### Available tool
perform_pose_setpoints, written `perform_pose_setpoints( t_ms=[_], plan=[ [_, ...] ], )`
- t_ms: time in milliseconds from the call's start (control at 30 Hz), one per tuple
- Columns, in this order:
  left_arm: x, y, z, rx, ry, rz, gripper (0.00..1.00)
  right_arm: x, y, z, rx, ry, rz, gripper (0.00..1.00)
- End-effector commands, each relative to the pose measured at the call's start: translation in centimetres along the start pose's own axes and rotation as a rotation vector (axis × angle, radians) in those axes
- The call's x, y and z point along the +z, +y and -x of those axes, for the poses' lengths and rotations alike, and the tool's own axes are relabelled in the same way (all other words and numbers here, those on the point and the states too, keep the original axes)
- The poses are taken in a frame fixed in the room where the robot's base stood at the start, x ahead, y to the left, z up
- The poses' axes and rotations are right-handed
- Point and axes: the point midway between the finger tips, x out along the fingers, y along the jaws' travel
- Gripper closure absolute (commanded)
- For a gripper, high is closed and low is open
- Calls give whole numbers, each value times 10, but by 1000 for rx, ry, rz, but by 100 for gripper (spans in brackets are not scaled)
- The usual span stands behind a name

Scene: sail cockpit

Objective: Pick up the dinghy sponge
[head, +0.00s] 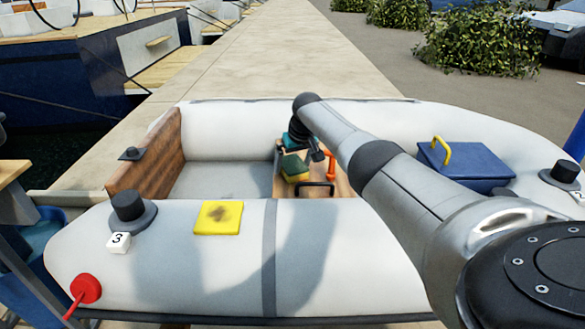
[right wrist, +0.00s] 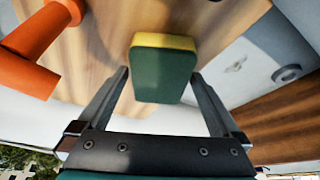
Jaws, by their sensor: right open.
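The dinghy sponge (head: 294,167), green with a yellow layer, lies on the wooden board inside the white dinghy. In the right wrist view the sponge (right wrist: 164,72) is ahead of and between the two fingers. My right gripper (right wrist: 162,85) is open, with a gap between the sponge and each finger. In the head view my right arm reaches in from the right and the gripper (head: 304,150) is beside the sponge, with its fingers partly hidden. My left gripper is not in view.
An orange-red object (right wrist: 38,45) stands near the sponge. A black handle (head: 316,186) is in front of it. A blue box with a yellow handle (head: 464,165) sits to the right.

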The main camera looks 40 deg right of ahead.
Motion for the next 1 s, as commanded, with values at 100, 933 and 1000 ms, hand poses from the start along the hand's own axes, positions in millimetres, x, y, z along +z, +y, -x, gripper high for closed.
perform_pose_setpoints(
  t_ms=[100,933,1000],
  plan=[
    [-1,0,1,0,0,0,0,1,0,-2,-1,-1,0,0],
    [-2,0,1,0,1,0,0,1,0,-3,0,0,0,56],
    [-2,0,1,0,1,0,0,1,0,-3,0,0,0,64]
  ],
)
